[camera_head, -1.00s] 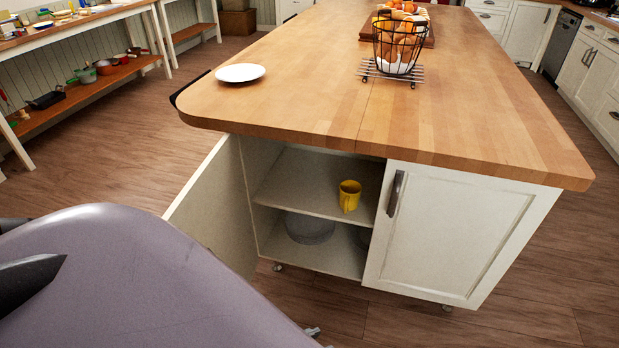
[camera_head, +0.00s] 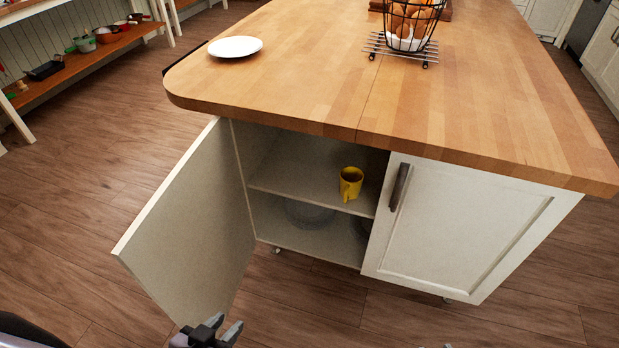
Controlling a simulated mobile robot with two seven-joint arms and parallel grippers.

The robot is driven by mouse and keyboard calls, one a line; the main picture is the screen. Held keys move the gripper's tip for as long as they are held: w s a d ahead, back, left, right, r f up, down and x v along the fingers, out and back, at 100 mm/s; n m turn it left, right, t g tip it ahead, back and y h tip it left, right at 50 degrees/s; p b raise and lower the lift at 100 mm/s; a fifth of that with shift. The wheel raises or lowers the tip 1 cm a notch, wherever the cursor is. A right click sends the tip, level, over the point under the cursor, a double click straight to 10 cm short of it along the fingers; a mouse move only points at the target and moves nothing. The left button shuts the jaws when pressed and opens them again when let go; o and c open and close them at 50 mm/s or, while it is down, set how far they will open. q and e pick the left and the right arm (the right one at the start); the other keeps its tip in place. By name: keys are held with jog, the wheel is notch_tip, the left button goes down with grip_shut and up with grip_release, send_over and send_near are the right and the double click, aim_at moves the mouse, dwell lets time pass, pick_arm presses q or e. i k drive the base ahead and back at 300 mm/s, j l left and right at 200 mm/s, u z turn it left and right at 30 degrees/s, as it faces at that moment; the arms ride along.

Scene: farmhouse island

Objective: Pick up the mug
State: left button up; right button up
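The yellow mug (camera_head: 350,183) stands upright on the upper shelf inside the open island cabinet, near the shelf's front edge. Its handle faces the front. My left gripper (camera_head: 222,326) is at the bottom edge, in front of and below the open door, well away from the mug. Its two fingers show apart with nothing between them. Only a tiny grey tip shows at the bottom edge right of centre, perhaps my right gripper (camera_head: 447,346); its state is hidden.
The left cabinet door (camera_head: 190,225) stands swung open to the left. The right door (camera_head: 460,225) is shut. Grey dishes (camera_head: 309,212) sit on the lower shelf. A white plate (camera_head: 235,47) and a wire basket (camera_head: 410,25) stand on the wooden countertop (camera_head: 300,80).

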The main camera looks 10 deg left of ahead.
aim_at(351, 178)
jog(key=i+u, duration=0.15)
jog(key=u, duration=0.2)
jog(key=i+l+u, duration=0.15)
jog(key=u, duration=0.15)
jog(key=i+l+u, duration=0.15)
jog(key=u, duration=0.2)
jog(key=i+l+u, duration=0.15)
jog(key=l, duration=0.15)
jog(key=l+u, duration=0.15)
jog(key=l, duration=0.15)
jog(key=i, duration=0.05)
